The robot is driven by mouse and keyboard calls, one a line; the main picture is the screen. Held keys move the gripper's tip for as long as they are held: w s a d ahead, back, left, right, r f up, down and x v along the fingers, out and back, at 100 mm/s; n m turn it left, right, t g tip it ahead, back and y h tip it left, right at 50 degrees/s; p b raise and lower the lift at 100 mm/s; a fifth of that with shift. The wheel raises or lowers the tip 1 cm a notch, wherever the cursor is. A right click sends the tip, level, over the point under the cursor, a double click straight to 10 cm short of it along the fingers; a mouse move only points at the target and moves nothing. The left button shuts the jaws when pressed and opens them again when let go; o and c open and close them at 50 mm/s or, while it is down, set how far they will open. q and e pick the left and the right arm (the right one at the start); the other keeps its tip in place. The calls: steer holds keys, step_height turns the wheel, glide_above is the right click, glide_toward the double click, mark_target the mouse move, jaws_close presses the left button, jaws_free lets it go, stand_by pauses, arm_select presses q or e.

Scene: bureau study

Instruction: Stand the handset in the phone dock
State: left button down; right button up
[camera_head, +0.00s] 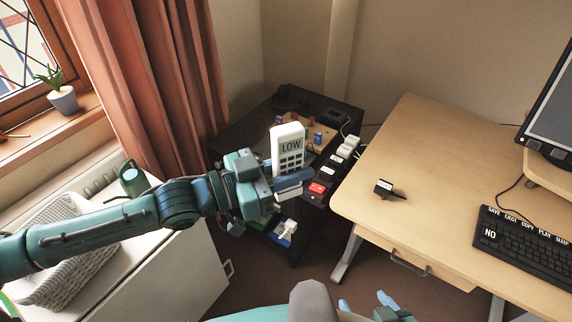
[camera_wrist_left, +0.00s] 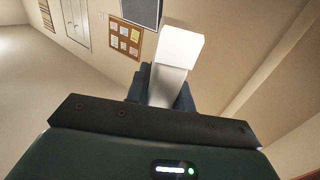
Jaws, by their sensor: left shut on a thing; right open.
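The white handset (camera_head: 291,143), with a green "LOW" display and dark keys, is nearly upright above the front of the dark cabinet. My left gripper (camera_head: 285,180) is shut on its lower part, and a finger crosses in front of it. The handset's pale end also shows in the left wrist view (camera_wrist_left: 181,48). A white part shows just below the finger; I cannot tell whether it is the handset's foot or the dock. I cannot clearly make out the phone dock. My right gripper (camera_head: 365,303) is open and empty at the bottom edge, with its blue fingertips apart.
The dark cabinet (camera_head: 243,131) carries a power strip with a red switch (camera_head: 318,188), white plugs (camera_head: 347,149) and a wooden board with small blocks. The desk (camera_head: 400,150) at right holds a small black object (camera_head: 384,188) and a keyboard (camera_head: 530,245).

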mark_target(274, 172)
arm_select(q)
steer(key=shift+w+g, duration=0.15)
steer(key=shift+g, duration=0.15)
steer(key=shift+m+h, duration=0.3)
steer(key=shift+m, duration=0.2)
steer(key=shift+s+a+m+g+h, duration=0.1)
steer(key=shift+a+m+g+h, duration=0.2)
steer(key=shift+a+m+g, duration=0.45)
steer(key=shift+s+a+m+g+h, duration=0.1)
steer(key=shift+a+m+g+h, duration=0.2)
steer(key=shift+g, duration=0.85)
steer(key=shift+s+a+f+m+g, duration=0.15)
steer(key=shift+a+m+g, duration=0.1)
steer(key=shift+m+g, duration=0.35)
steer(key=shift+s+a+r+m+g, duration=0.15)
steer(key=shift+a+m+g, duration=0.1)
steer(key=shift+g, duration=0.55)
